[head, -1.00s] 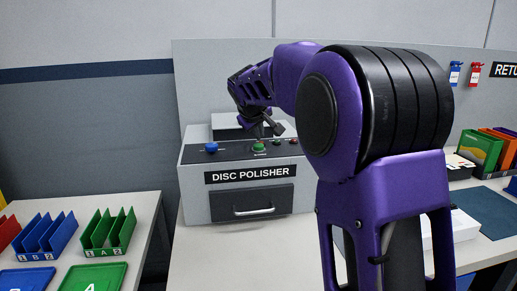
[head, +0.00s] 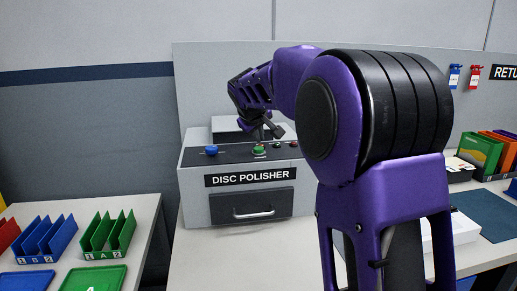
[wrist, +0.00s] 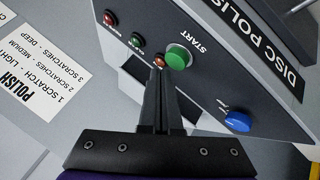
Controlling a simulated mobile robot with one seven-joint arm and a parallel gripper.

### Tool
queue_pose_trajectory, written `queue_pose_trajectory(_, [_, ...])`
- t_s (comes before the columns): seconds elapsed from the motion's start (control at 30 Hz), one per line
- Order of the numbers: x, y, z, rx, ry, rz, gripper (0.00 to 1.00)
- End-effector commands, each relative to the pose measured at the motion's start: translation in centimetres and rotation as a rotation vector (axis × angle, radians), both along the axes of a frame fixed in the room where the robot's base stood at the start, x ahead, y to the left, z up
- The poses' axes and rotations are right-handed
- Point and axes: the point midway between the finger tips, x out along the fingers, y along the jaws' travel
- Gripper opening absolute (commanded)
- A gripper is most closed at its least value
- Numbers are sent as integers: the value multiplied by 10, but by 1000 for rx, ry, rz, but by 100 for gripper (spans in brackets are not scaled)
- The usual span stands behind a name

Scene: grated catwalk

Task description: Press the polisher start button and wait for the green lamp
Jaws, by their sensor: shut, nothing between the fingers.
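The disc polisher (head: 240,206) is a grey box with a black sloped control panel on the bench. Its green start button (head: 258,149) is on the panel; in the wrist view the green button (wrist: 179,57) is beside the word START. My gripper (head: 262,139) is shut and empty, with its fingertips close to the button. In the wrist view the fingertips (wrist: 160,72) are just beside the button; I cannot tell whether they touch it. A small green lamp (wrist: 136,40) looks dark, between a red lamp (wrist: 110,18) and an amber lamp (wrist: 158,61).
A blue knob (head: 211,150) is on the panel's left; it also shows in the wrist view (wrist: 237,121). A drawer (head: 252,206) with a handle is below. Blue and green racks (head: 107,236) stand on the left bench. My arm hides the bench's middle.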

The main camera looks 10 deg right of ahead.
Motion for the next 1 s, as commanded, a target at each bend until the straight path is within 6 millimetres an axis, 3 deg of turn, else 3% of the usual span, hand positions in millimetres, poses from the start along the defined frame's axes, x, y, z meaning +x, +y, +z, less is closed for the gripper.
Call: queue_pose_trajectory(1.0, [0,0,-8,-1,1,0,0])
